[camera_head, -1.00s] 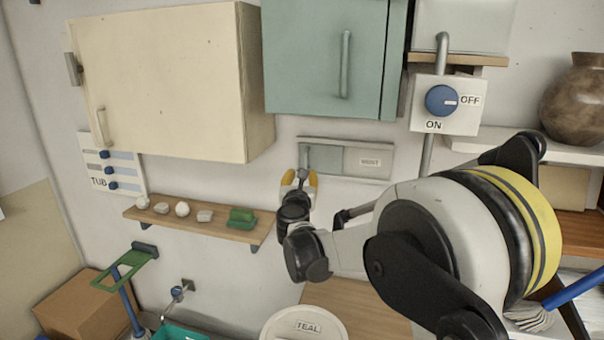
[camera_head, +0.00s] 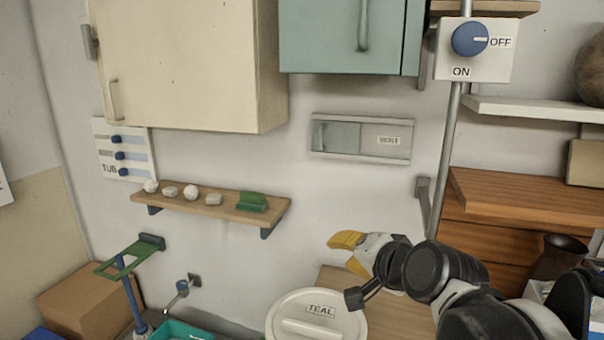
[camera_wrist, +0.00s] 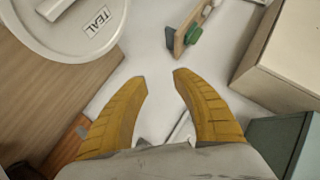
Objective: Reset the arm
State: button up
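My gripper (camera_head: 346,254) is in the lower middle of the head view, in front of the wall and above the wooden counter. It points left, with yellow fingers. In the wrist view the two fingertips (camera_wrist: 160,77) stand apart with nothing between them, so it is open and empty. It touches nothing that I can see. The round white lid labelled TEAL (camera_head: 316,318) is below and left of it. The lid also shows at the top left of the wrist view (camera_wrist: 65,35).
A wooden shelf (camera_head: 222,208) with several pale lumps and a green block juts out at left. Cream (camera_head: 190,65) and teal (camera_head: 345,35) cabinets hang above. The blue knob (camera_head: 469,39) points to OFF. A sliding panel (camera_head: 338,136) is on the wall.

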jog(key=s+d+f+n+g+h+b, duration=0.2)
jog(key=s+d+f, duration=0.3)
jog(key=s+f, duration=0.3)
jog(key=s+d+f+n+g+h+b, duration=0.2)
jog(key=s+d+f+n, duration=0.3)
jog(key=s+f, duration=0.4)
jog(key=shift+d+f+g, duration=0.25)
jog(key=shift+f+g, duration=0.15)
dwell(0.5)
